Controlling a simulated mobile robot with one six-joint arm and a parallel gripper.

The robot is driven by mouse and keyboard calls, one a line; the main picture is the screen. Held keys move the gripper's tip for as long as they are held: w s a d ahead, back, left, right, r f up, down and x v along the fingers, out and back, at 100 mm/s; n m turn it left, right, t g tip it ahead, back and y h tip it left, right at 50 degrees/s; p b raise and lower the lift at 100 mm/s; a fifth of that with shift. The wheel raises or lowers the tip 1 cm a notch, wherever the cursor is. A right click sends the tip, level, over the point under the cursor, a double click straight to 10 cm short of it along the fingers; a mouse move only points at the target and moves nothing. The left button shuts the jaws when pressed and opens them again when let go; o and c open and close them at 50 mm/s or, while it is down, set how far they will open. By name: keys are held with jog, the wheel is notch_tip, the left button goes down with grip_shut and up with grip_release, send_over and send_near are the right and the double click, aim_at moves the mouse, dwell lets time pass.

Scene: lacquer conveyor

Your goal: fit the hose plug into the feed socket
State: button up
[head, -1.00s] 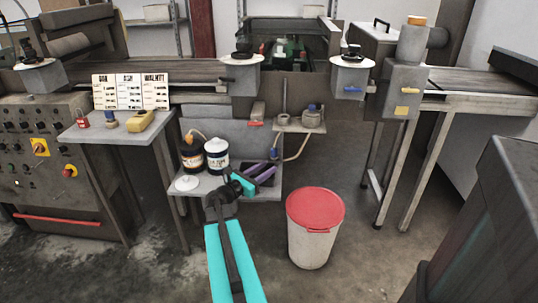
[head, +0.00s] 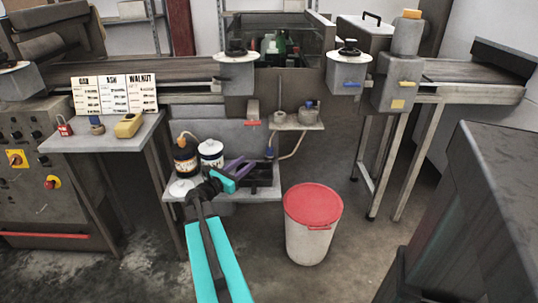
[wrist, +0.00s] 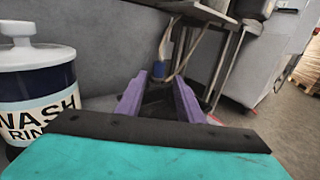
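My gripper (head: 242,168) has a teal body and purple fingers and reaches over the low shelf. In the wrist view its fingers (wrist: 160,82) stand apart with nothing clearly held. A beige hose (head: 294,150) hangs in a loop below the small bracket shelf, and its blue plug end (head: 269,153) is just beyond the fingertips. In the wrist view the hose (wrist: 166,38) comes down to the blue plug (wrist: 158,70), which shows between the fingertips; I cannot tell its exact distance. I cannot identify the feed socket for certain.
A dark can (head: 185,160) and a white-lidded wash can (head: 211,153) stand left of my gripper; the wash can (wrist: 38,85) is close in the wrist view. A black tray (head: 264,181) lies under the fingers. A red-lidded bin (head: 313,215) stands right. The bracket shelf (head: 296,125) is above.

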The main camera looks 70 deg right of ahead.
send_near(269, 146)
jog(key=shift+b+x, duration=0.4)
jog(key=shift+x, duration=1)
jog(key=shift+f, duration=0.15)
jog(key=shift+b+x, duration=0.45)
jog(key=shift+x, duration=2.15)
grip_shut()
